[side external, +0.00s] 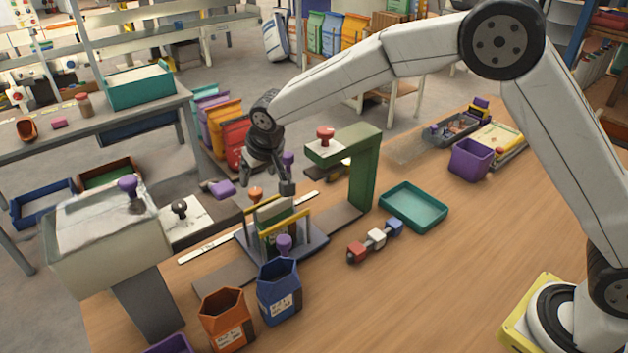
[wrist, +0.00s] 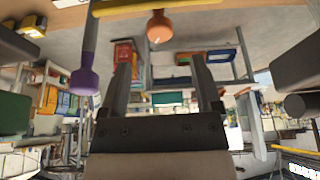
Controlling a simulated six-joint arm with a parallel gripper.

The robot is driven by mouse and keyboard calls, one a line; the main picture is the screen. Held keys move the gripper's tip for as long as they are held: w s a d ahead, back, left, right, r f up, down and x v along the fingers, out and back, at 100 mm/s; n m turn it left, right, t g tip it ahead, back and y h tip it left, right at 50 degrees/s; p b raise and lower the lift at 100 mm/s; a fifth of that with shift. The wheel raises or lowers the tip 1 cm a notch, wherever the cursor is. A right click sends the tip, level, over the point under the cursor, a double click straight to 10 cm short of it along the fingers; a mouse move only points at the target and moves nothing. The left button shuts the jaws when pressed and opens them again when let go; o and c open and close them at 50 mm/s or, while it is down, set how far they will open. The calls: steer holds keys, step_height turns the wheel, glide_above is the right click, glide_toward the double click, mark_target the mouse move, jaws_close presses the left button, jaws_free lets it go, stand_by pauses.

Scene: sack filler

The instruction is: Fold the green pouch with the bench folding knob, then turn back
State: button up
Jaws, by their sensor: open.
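The green pouch (side external: 280,232) stands upright in a dark blue fixture (side external: 313,243) with yellow bars, partly hidden by the bars. An orange knob (side external: 255,193) sits at the back of the fixture and a purple knob (side external: 284,243) at its front. I cannot tell which is the folding knob. My gripper (side external: 268,178) is open and empty just above and behind the fixture, close to the orange knob. In the wrist view, the open fingers (wrist: 163,88) hold nothing. The orange knob (wrist: 159,27) and a purple knob (wrist: 84,80) show ahead of them, apart from the fingers.
A green press frame (side external: 362,170) with a red knob stands right of my gripper. A grey hopper (side external: 105,235) stands at the left.

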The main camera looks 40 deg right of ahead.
mark_target(255, 191)
steer(key=shift+x, duration=3.05)
jaws_close()
